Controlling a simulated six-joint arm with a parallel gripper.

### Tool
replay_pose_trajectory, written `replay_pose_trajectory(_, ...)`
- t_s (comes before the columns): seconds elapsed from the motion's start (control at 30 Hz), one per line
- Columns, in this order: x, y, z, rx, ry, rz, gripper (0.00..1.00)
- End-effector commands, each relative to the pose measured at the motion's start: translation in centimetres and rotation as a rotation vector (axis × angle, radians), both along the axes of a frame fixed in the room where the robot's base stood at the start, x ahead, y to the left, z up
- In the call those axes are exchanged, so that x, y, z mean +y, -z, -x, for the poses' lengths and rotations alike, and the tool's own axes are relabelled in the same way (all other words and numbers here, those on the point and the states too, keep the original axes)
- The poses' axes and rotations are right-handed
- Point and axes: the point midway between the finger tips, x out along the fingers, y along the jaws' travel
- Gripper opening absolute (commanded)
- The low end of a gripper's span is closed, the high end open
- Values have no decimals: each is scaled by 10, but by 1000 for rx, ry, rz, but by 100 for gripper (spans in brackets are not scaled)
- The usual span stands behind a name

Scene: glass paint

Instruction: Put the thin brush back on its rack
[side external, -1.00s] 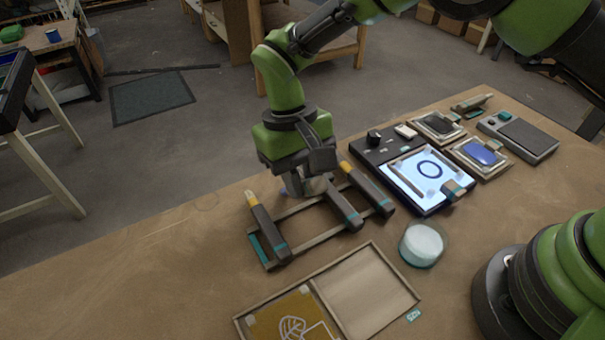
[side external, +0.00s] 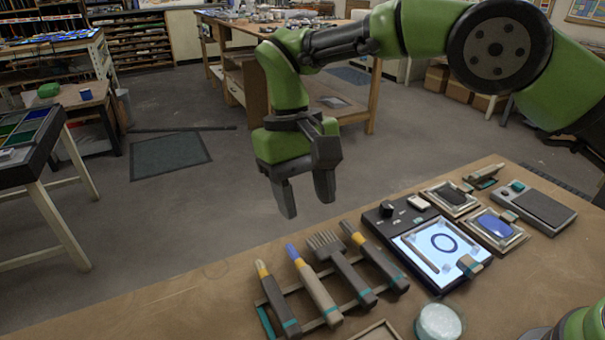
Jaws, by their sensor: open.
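My gripper (side external: 306,205) is open and empty, raised in the air behind the tool rack, fingers pointing down. The rack (side external: 268,322) is a small dark frame on the near part of the table. Several tools lie across it side by side. The leftmost (side external: 278,302) has a dark handle and a slim yellowish end. Beside it lies a tool with a paler handle and a blue end (side external: 317,290), then a wide comb-like tool (side external: 345,268), then another dark-handled tool (side external: 380,262) at the right. I cannot tell for certain which is the thin brush.
A lit tablet-like panel (side external: 437,250) showing a blue ring lies right of the rack. Framed pads, one black (side external: 451,193) and one blue (side external: 496,226), and a grey device (side external: 540,206) lie beyond it. A round pale jar (side external: 438,323) stands near the front. The table's left part is bare.

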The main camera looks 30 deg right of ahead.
Motion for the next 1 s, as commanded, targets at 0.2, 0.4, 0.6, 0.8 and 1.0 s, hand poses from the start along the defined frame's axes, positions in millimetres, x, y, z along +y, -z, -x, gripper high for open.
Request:
replay_pose_trajectory(0.2, 1, -21, -6, -2, -1, 1, 48)
replay_pose_trajectory(0.4, 1, -28, -8, 1, 0, 0, 48)
replay_pose_trajectory(0.6, 1, -29, -7, 1, 1, -1, 48)
replay_pose_trajectory(0.8, -17, -60, -8, -57, 17, -33, 48)
replay_pose_trajectory(1.0, -66, -124, 13, -210, 70, -110, 48)
